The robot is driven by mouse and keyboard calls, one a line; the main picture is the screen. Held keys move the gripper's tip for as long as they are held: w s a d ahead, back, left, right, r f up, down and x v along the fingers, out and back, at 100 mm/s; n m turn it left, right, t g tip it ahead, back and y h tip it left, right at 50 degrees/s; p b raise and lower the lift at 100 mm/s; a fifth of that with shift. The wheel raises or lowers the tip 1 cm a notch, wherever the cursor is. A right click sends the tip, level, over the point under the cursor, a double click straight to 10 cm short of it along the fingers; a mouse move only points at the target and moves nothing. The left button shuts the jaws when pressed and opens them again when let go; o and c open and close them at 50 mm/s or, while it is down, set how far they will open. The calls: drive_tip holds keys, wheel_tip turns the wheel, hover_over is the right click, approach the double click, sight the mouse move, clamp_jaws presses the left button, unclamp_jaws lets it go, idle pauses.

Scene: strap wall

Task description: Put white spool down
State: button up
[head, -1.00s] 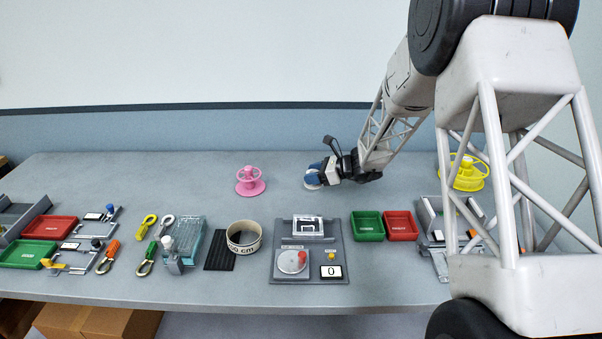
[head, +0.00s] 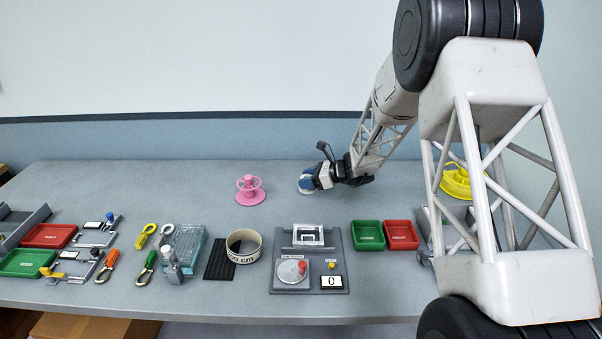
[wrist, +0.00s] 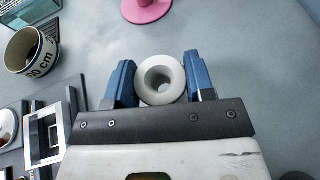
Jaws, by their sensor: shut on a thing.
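The white spool (wrist: 148,74) shows in the wrist view as a pale ring with a dark hole, seen end-on. My gripper (wrist: 161,82) has its two blue fingers on either side of the spool and is shut on it. In the head view my gripper (head: 308,182) is low over the back middle of the table, right of the pink spool. Only a pale sliver of the white spool shows under the fingers there. I cannot tell whether it touches the table.
A pink spool stand (head: 249,190) stands to the left. A yellow spool (head: 456,184) is at the right, partly behind my arm. The table around my gripper is clear.

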drive_tip(key=w, duration=0.4)
drive_tip(key=w+a, duration=0.1)
drive_tip(key=w, duration=0.3)
drive_tip(key=w+a+f, duration=0.1)
drive_tip(key=w, duration=0.2)
drive_tip(key=shift+w+a, duration=0.1)
drive_tip(key=shift+w, duration=0.3)
drive_tip(key=shift+f, duration=0.1)
drive_tip(key=shift+f, duration=1.7)
drive_tip(key=shift+f, duration=0.1)
drive_tip(key=o, duration=0.9)
drive_tip(key=v, duration=1.2)
